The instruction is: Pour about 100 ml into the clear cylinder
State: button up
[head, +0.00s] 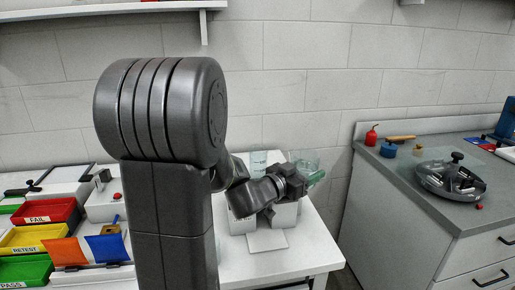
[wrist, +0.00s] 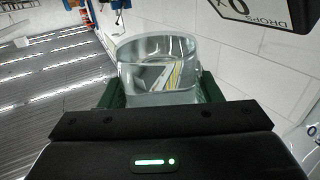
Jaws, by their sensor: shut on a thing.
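My gripper (head: 308,182) reaches over the white table at the centre right, with its green fingers partly showing. In the wrist view its fingers stand on either side of a clear glass vessel (wrist: 158,72) and are shut on it. Through the glass I see bright streaks; I cannot tell the liquid level. In the head view a clear vessel (head: 303,158) shows just behind the gripper, apparently the held one. A clear cylinder with faint marks (head: 258,162) stands left of it, its lower part hidden by my arm.
White blocks (head: 240,223) and a flat white plate (head: 267,240) are on the table (head: 310,248) below my gripper. Labelled red, yellow and green bins (head: 45,213) are at the left. A grey-topped bench (head: 425,205) with tools stands right, past a gap.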

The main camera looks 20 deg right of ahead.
aim_at(296, 158)
jog(key=shift+w+a+r, duration=0.1)
jog(key=shift+w+a+r+n+h, duration=0.15)
jog(key=shift+w+r+n+h, duration=0.1)
jog(key=shift+n, duration=0.3)
jog(key=shift+w+a+r+n+h, duration=0.1)
jog(key=shift+r+n+h, duration=0.1)
jog(key=shift+n, duration=0.35)
jog(key=shift+w+a+r+n+t+h, duration=0.25)
jog(key=shift+w+a+r+n+t, duration=0.2)
jog(key=shift+n, duration=0.5)
jog(key=shift+w+a+r+n+t+h, duration=0.2)
jog(key=shift+w+r+n+t, duration=0.25)
jog(key=shift+n, duration=0.5)
notch_tip(296, 158, up, 6)
jog(key=n+t+p, duration=0.1)
jog(key=n+p, duration=0.1)
jog(key=p, duration=0.3)
jog(key=shift+w+a, duration=0.4)
jog(key=shift+w+a+r+n+t+p, duration=0.15)
jog(key=shift+r+n+t+p, duration=0.3)
jog(key=shift+n, duration=0.55)
jog(key=shift+f+n+h+b, duration=0.3)
jog(key=shift+f, duration=0.05)
jog(key=shift+f+n+t+b, duration=0.35)
jog(key=shift+f+n+b, duration=0.5)
jog(key=shift+f, duration=0.35)
